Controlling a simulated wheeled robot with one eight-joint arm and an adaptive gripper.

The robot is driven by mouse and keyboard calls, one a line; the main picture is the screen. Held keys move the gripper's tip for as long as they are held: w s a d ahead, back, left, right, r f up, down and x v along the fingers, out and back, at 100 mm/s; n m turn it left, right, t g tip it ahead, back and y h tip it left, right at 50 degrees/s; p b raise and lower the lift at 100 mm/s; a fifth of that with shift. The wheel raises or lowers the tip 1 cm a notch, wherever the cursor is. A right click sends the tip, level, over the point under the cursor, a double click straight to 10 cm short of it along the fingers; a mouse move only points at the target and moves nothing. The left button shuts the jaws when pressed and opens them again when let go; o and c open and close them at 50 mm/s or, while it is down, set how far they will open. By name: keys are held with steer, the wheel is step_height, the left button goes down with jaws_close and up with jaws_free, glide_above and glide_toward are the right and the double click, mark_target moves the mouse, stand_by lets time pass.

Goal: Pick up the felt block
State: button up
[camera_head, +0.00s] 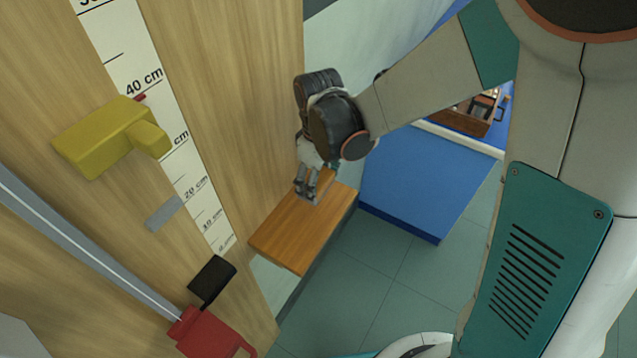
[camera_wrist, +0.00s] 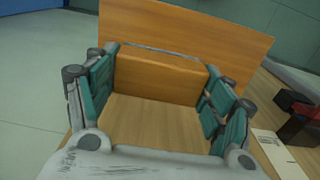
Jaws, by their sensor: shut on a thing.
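My gripper (camera_head: 308,190) is at the middle of the head view, pointing down above the far part of an orange-brown wooden board. In the wrist view my gripper (camera_wrist: 161,85) has its two teal-padded fingers on either side of a wood-coloured block with a thin grey strip along its top edge, which I take for the felt block (camera_wrist: 158,74). The fingers are shut on its two ends. In the head view the block is mostly hidden by the fingers. Whether it touches the board below cannot be told.
The orange-brown board (camera_head: 300,232) lies beside a pale wooden bench (camera_head: 255,100) with a white centimetre scale (camera_head: 185,150). A yellow slider (camera_head: 108,138), black block (camera_head: 212,280) and red part (camera_head: 210,335) are on the left. A blue box (camera_head: 425,190) stands right; grey-green floor is clear.

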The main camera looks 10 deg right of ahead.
step_height(320, 180, up, 13)
steer(key=p, duration=0.7)
